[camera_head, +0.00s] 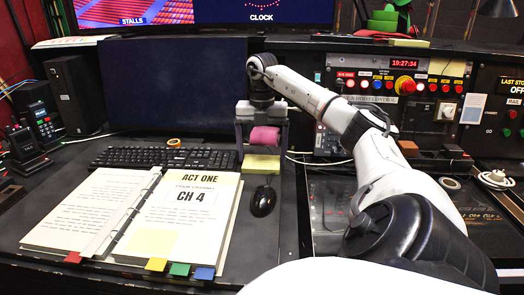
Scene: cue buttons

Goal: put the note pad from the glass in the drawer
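A yellow note pad (262,164) lies on the desk just right of the keyboard, above the mouse in the picture. My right gripper (262,155) hangs down over this spot with its two dark fingers spread wide, one to each side of the pad. A pink-red rolled object (265,136) shows between the fingers, behind or above the pad; I cannot tell whether it touches them. Another yellow pad (410,43) lies on the ledge at the top right. No drawer can be made out. My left gripper is not in view.
An open script binder (150,215) with coloured tabs fills the front left. A black keyboard (165,157) and mouse (263,201) are close to my gripper. A dark monitor (175,85) stands behind. Button panels (405,85) line the right, partly behind my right arm.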

